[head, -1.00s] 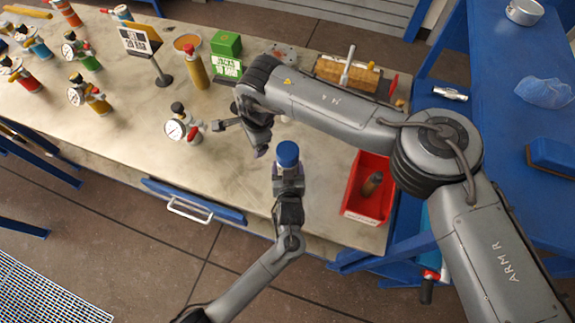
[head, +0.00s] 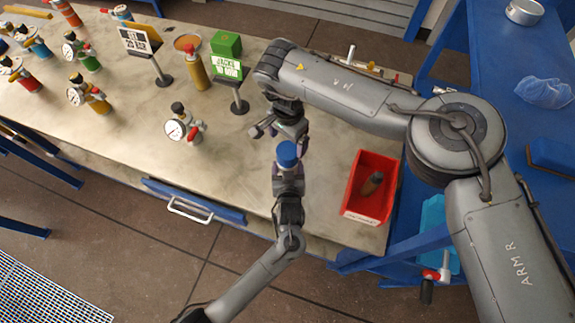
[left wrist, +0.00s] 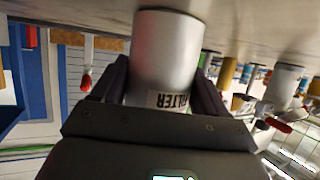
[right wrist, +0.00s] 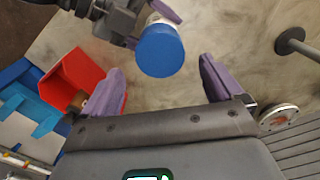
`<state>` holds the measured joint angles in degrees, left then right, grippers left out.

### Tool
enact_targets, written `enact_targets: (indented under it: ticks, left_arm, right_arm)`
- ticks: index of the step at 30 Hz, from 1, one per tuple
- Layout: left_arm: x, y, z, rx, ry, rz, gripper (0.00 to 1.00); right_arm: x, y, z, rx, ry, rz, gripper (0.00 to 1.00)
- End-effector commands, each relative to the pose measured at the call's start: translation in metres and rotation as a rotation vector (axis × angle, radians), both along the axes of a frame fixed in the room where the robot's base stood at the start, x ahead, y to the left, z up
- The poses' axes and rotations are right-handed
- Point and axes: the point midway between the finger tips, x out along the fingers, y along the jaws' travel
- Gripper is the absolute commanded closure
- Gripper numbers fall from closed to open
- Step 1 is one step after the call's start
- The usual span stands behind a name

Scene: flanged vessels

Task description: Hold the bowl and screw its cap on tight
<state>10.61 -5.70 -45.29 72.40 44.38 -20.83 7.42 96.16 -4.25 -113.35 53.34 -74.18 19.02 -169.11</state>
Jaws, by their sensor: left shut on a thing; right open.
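My left gripper (head: 288,176) is shut on the bowl (left wrist: 166,50), a pale metallic cylinder with a printed label, in the left wrist view. A blue cap (head: 287,153) sits at the upper end of the bowl; how tight it is cannot be told. In the right wrist view the blue cap (right wrist: 160,50) shows round, with a bit of the white bowl (right wrist: 157,19) behind it. My right gripper (head: 279,131) is open and empty, close to the cap. In its wrist view the cap lies ahead, roughly between the two purple fingers, apart from both.
A red bin (head: 371,187) with a brown item stands to the right on the bench. A gauge vessel (head: 184,124) stands left of my grippers. A green block (head: 226,45), an orange bottle (head: 195,68) and two sign stands are behind. The bench front-left is clear.

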Motion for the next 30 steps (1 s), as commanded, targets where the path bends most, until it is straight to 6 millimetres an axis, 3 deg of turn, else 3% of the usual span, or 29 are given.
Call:
enact_targets:
  ticks: [16, 30]
  left_arm:
    - [0.0, 0.0, 0.0, 0.0, 0.001, 0.0, 1.0]
    - [0.0, 0.0, 0.0, 0.0, 0.001, 0.0, 1.0]
  right_arm:
    - [-0.001, 0.0, -0.064, 0.0, 0.001, -0.001, 0.06]
    - [0.0, 0.0, -0.076, 0.0, 0.0, -0.001, 0.06]
